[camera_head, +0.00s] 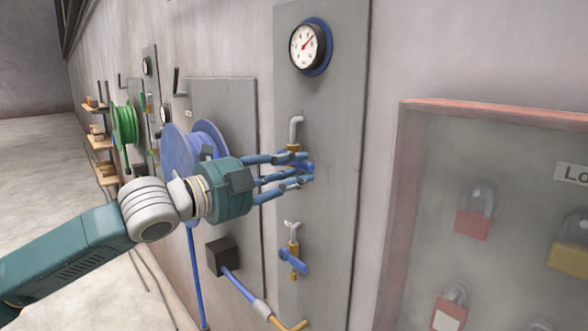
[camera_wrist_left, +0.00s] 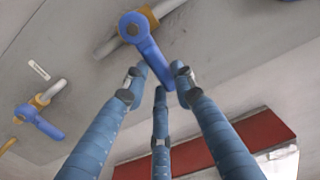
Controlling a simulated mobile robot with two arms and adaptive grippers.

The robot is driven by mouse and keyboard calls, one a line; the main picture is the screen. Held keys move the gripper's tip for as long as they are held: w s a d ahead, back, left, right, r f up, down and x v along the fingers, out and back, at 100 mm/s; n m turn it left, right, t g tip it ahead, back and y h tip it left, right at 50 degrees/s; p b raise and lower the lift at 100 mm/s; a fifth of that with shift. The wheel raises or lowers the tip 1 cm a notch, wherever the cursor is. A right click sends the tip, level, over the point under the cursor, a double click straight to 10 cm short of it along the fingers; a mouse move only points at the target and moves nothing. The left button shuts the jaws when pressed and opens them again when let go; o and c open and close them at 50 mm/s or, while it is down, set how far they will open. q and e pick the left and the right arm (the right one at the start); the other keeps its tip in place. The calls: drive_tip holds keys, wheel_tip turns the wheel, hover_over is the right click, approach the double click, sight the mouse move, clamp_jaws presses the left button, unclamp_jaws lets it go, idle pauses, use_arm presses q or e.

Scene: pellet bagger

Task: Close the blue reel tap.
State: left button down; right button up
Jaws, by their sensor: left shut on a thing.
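My left gripper (camera_head: 300,170) reaches in from the left to an upper tap on the grey wall panel. In the head view its fingers mostly hide this tap's blue handle. In the left wrist view the blue lever (camera_wrist_left: 148,45) shows clearly on its brass body (camera_wrist_left: 146,15), and the fingers (camera_wrist_left: 162,85) are shut around its free end. A second tap with a blue handle (camera_head: 293,260) sits lower on the same panel and also shows at the left of the wrist view (camera_wrist_left: 38,121). The blue reel (camera_head: 180,150) is partly behind my gripper. My right gripper is out of view.
A round gauge (camera_head: 307,46) is above the upper tap. A lockout cabinet (camera_head: 440,150) with a red frame and padlocks stands to the right. A black box (camera_head: 221,256) with a blue hose is below the reel. A green reel (camera_head: 125,125) hangs farther left.

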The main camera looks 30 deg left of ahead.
use_arm(q)
drive_tip(key=shift+f, duration=0.15)
drive_tip(key=c, duration=1.4)
unclamp_jaws()
drive_tip(key=shift+r, duration=0.2)
drive_tip(key=shift+r, duration=4.9)
